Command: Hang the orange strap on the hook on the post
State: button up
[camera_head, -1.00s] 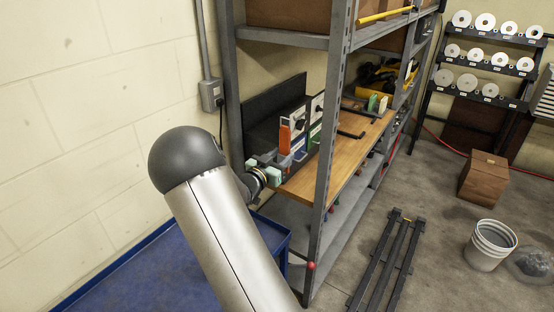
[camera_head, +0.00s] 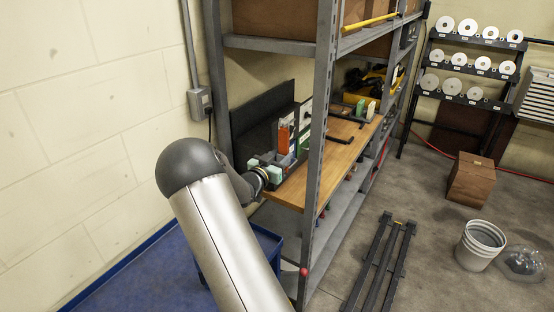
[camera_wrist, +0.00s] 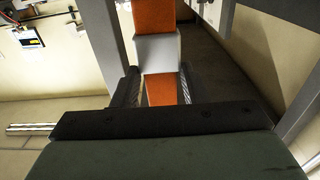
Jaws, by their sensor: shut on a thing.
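The orange strap (camera_head: 284,138) stands upright at the near end of the wooden shelf board, in front of a black panel. In the wrist view the strap (camera_wrist: 154,18) runs up between my fingers, with a pale grey buckle or sleeve (camera_wrist: 157,54) around it. My gripper (camera_wrist: 158,92) is shut on the strap just below that sleeve. In the head view my gripper (camera_head: 278,172) is small and partly hidden by my arm. I cannot make out the hook or its post for certain in either view.
A grey shelf upright (camera_head: 322,130) stands close to the right of the strap. The black panel (camera_head: 262,125) is behind it, and green and white items stand beside it on the wooden board (camera_head: 338,160). A blue cart (camera_head: 262,240) is below my arm.

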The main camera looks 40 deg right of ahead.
jog(key=shift+w+d+f+b, duration=0.25)
jog(key=shift+d+f+b, duration=0.45)
jog(key=shift+b, duration=0.45)
jog(key=o, duration=1.2)
jog(key=shift+f, duration=0.1)
jog(key=shift+c, duration=0.2)
jog(key=shift+a, duration=0.1)
